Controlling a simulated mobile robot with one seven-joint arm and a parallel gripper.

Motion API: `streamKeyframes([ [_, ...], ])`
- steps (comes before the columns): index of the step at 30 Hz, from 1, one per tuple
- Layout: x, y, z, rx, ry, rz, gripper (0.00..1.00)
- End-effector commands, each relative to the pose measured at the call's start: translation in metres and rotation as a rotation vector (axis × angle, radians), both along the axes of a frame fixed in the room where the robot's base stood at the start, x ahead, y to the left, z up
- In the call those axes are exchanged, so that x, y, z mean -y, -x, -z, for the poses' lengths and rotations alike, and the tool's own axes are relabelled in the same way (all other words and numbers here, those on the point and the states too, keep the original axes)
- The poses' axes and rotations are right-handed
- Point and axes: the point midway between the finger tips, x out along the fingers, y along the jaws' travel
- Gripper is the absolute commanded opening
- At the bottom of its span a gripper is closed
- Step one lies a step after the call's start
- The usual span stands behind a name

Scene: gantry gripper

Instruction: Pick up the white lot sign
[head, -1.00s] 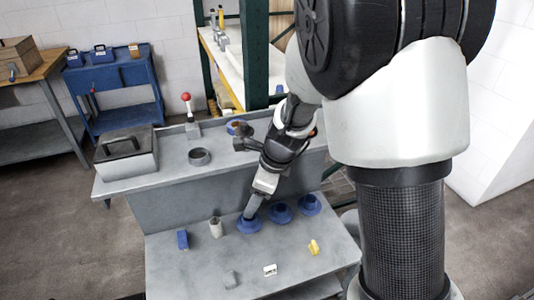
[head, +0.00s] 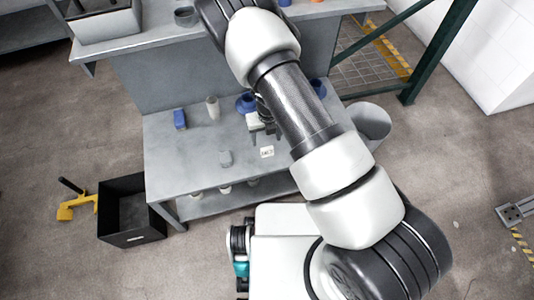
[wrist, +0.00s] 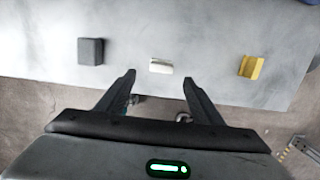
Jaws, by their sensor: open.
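The white lot sign (head: 267,151) is a small white piece with dark marks on it, near the front edge of the grey lower bench (head: 190,160). It also shows in the wrist view (wrist: 160,67), lying between the lines of the two fingers and just beyond their tips. My gripper (wrist: 159,78) is open and empty, its fingers spread wider than the sign. In the head view my gripper (head: 266,133) hangs just behind the sign, partly hidden by my arm. I cannot tell its exact height above the bench.
A grey block (wrist: 91,51) lies left of the sign and a yellow piece (wrist: 251,66) right of it. A blue block (head: 179,119), a pale cup (head: 213,107) and blue flanged parts (head: 245,103) stand farther back. A black bin (head: 130,210) is on the floor at left.

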Motion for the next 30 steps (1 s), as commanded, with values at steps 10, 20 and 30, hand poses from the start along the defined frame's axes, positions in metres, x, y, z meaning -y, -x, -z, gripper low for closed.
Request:
streamKeyframes([
  [10, -0.001, -0.005, 0.04, 0.001, 0.0, -0.001, 0.61],
  [20, 0.001, -0.007, 0.081, -0.002, 0.001, -0.002, 0.61],
  [30, 0.001, -0.009, 0.091, 0.0, -0.001, -0.001, 0.61],
])
